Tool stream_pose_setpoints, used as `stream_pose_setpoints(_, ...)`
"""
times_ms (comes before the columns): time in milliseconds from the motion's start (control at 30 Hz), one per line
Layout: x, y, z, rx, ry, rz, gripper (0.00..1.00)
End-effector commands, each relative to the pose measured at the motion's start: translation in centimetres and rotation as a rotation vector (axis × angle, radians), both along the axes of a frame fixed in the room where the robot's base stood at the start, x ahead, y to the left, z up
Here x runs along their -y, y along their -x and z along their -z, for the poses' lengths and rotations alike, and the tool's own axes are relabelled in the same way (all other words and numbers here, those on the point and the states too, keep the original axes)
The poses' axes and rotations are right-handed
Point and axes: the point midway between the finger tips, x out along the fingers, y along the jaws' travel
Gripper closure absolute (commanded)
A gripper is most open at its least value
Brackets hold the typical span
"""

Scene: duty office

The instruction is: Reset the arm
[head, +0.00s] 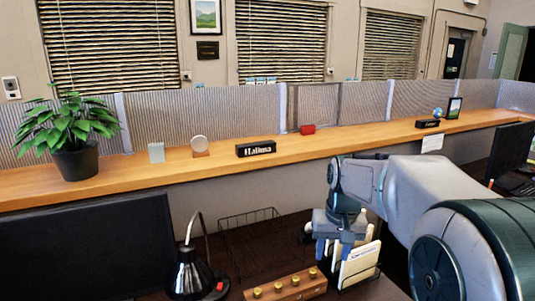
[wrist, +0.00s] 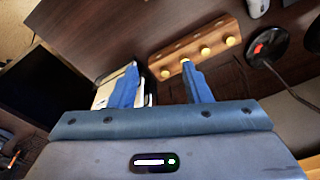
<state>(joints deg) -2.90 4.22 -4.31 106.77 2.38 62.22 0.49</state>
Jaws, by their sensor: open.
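My arm reaches in from the right in the head view, and my gripper (head: 338,248) hangs over the dark desk. In the wrist view my gripper (wrist: 160,88) shows two blue fingers spread apart with nothing between them, so it is open. Below it and close by stands a holder with white papers (head: 358,265), partly hidden by the gripper in the head view. A wooden block with several brass-coloured knobs (head: 286,286) lies on the desk just left of the gripper. It also shows beyond the fingers in the wrist view (wrist: 194,46).
A black desk lamp (head: 190,272) and a wire basket (head: 250,238) stand left of the gripper. A dark monitor (head: 85,245) is at far left. A wooden ledge (head: 330,142) runs behind, with a potted plant (head: 74,135), a nameplate (head: 256,148) and a red object (head: 307,130).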

Motion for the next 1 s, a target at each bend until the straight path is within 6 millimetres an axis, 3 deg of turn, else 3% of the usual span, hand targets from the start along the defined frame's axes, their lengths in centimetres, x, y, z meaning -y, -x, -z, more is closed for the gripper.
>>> stream_pose_setpoints(33, -0.1, 2.0, -0.5, 0.013, 0.0, -0.003, 0.56)
stream_pose_setpoints(300, -0.3, 11.5, 0.1, 0.077, 0.012, -0.015, 0.56)
stream_pose_setpoints(500, -0.4, 17.1, 1.9, 0.113, 0.028, -0.024, 0.56)
stream_pose_setpoints(700, -0.3, 19.4, 3.0, 0.128, 0.036, -0.027, 0.56)
stream_pose_setpoints(1000, -0.3, 19.5, 3.1, 0.129, 0.037, -0.027, 0.56)
